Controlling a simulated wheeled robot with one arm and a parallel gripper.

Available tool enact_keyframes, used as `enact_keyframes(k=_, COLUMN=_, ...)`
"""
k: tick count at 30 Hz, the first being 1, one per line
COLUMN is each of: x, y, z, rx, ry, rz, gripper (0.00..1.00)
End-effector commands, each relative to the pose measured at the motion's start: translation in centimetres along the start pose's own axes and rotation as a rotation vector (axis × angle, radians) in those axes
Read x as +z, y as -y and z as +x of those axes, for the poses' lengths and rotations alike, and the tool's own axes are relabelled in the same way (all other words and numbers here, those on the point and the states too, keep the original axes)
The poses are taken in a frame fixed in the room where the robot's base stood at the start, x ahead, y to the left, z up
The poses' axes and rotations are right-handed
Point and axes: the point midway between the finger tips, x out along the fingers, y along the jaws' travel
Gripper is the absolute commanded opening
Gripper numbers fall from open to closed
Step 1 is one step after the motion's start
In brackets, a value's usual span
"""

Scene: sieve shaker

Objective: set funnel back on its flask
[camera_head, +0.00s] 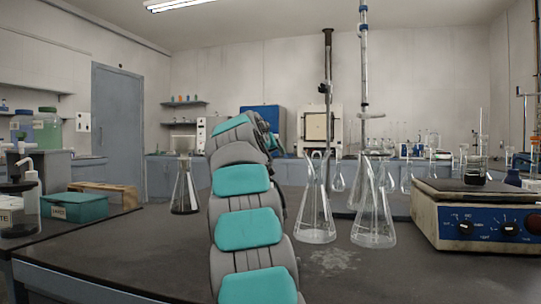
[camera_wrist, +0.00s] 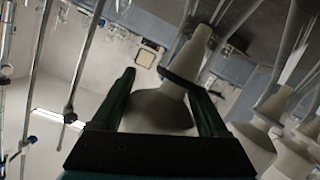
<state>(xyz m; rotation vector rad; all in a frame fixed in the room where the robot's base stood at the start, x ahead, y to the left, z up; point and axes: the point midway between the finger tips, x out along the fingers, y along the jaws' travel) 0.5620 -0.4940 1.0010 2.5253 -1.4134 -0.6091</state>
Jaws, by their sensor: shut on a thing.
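My gripper (camera_wrist: 149,78) shows in the wrist view, its dark green fingers shut on a pale funnel (camera_wrist: 158,108). The funnel's wide part lies between the fingers and its narrow end points to the upper right of that view. In the head view my arm hides the gripper and the held funnel. A conical flask (camera_head: 185,190) with dark contents stands on the bench left of my arm, with a pale shape at its top. Two clear conical flasks (camera_head: 315,215) (camera_head: 373,222) stand right of my arm. I cannot tell which flask is the funnel's own.
A cream device with a blue knob panel (camera_head: 480,228) stands at the right. A teal box (camera_head: 74,207) and a white pump bottle (camera_head: 31,200) are at the left. Tall stand rods (camera_head: 329,100) rise behind the clear flasks. Bare bench (camera_head: 140,245) lies left of my arm.

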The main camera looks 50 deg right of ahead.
Motion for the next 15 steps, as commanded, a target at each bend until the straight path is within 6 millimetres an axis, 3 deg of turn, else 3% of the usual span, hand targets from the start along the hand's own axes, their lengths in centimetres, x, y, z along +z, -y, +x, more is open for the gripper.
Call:
enact_keyframes(k=6, x=-0.03, y=-0.04, z=-0.01, rx=0.0, ry=-0.001, rz=0.0, gripper=0.14)
enact_keyframes(k=7, x=-0.03, y=-0.04, z=-0.01, rx=0.0, ry=-0.001, rz=0.0, gripper=0.79)
enact_keyframes(k=12, x=-0.03, y=-0.04, z=0.0, rx=0.0, ry=-0.001, rz=0.001, gripper=0.98)
enact_keyframes(k=15, x=-0.02, y=-0.04, z=0.0, rx=0.0, ry=0.0, rz=0.0, gripper=1.0)
